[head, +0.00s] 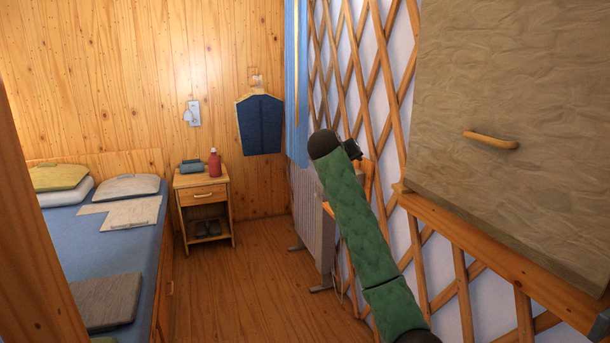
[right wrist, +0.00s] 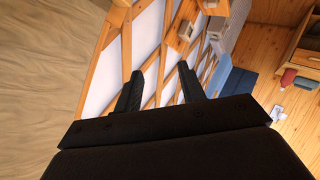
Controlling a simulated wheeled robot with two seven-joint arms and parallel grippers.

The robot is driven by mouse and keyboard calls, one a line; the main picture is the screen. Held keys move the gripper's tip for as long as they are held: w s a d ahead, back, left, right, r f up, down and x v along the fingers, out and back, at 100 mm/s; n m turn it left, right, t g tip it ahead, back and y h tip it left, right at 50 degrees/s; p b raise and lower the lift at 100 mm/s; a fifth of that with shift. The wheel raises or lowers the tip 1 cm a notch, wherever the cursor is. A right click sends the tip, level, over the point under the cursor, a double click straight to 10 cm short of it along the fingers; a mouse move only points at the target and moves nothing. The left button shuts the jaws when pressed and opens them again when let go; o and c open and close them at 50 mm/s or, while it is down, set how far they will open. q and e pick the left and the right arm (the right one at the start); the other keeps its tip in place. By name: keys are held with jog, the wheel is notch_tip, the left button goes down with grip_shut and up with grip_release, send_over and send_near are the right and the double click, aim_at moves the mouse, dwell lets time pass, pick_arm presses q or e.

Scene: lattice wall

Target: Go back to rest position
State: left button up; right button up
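My right arm rises through the middle of the head view. Its gripper (head: 352,149) shows as a small dark part at the top of the arm, in front of the lattice wall (head: 385,80). In the right wrist view the two black fingers of the right gripper (right wrist: 159,70) stand apart with nothing between them. The lattice shows behind them, and I cannot tell the exact distance to it. My left gripper is not in view.
A radiator (head: 312,215) stands by the lattice wall. A bed (head: 70,232) is at left and a nightstand (head: 203,197) at the back. The wooden floor (head: 250,285) between is clear.

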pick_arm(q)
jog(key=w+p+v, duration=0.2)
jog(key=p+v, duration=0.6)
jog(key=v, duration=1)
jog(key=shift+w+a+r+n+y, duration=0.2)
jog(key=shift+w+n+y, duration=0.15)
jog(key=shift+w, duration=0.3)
pick_arm(e)
jog(key=s+f+g+y, duration=0.2)
jog(key=s+f, duration=1.2)
jog(key=s, duration=0.9)
jog(key=s+f+g+y, duration=0.3)
jog(key=s+f, duration=1.2)
jog(key=s, duration=0.8)
jog(key=s+f+g+y, duration=0.3)
jog(key=s+f, duration=1.2)
jog(key=s, duration=0.8)
jog(key=shift+s+d+f+n+g, duration=0.2)
jog(key=shift+s+f+n+g, duration=0.05)
jog(key=shift+n+g, duration=0.15)
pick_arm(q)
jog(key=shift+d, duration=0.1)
pick_arm(e)
jog(key=shift+d, duration=0.15)
